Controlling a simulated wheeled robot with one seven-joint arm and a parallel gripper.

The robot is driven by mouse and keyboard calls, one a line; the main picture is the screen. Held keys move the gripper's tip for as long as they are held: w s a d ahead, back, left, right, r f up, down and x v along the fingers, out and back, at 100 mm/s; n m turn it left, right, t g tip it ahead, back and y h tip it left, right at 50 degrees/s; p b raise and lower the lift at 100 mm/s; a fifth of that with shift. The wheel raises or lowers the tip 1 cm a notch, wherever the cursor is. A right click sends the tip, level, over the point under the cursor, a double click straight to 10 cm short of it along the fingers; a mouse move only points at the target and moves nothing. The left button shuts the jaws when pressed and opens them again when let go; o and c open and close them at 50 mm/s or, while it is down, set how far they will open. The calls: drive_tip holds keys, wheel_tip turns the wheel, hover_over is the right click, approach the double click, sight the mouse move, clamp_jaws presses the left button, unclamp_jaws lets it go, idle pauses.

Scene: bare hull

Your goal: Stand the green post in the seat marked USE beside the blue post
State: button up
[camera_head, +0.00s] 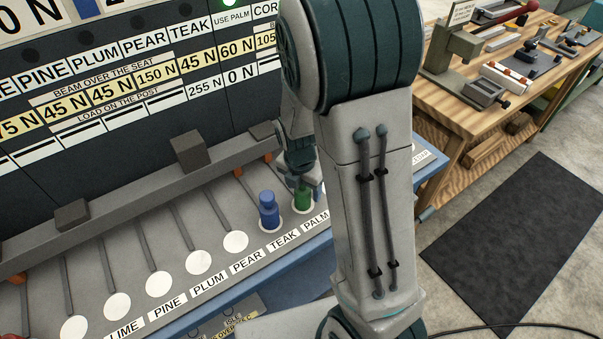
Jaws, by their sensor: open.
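The green post (302,198) stands upright at the white seat beside the PALM label (315,222), right of the blue post (268,213). I cannot tell whether its foot is fully down in the seat. The blue post stands upright at the TEAK seat. The board's sign reads USE PALM (232,17), with a green light above it. My gripper (303,177) is open at the top of the green post, partly hidden by my arm; whether its fingers touch the post is unclear.
Empty white seats (236,242) run left along the bench. A grey beam (110,215) with blocks lies behind them. The board's load row shows 255 N and 0 N (240,75). A wooden workbench (455,95) with tools and a black mat (520,240) are at right.

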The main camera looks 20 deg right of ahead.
drive_tip(key=r, duration=0.7)
drive_tip(key=s+a+r, duration=0.1)
drive_tip(key=r, duration=0.3)
drive_tip(key=shift+r, duration=0.35)
drive_tip(key=shift+s+r+m, duration=0.15)
drive_tip(key=shift+r+m, duration=0.05)
drive_tip(key=shift+m, duration=0.1)
drive_tip(key=shift+s+r+m, duration=0.25)
drive_tip(key=shift+m, duration=0.35)
drive_tip(key=s+r+m+t, duration=0.1)
drive_tip(key=s+m, duration=0.5)
drive_tip(key=m, duration=0.6)
drive_tip(key=s+r+m+t+y, duration=0.1)
drive_tip(key=s+r+m, duration=0.3)
drive_tip(key=m, duration=0.8)
drive_tip(key=s, duration=0.2)
drive_tip(key=shift+s+d, duration=0.3)
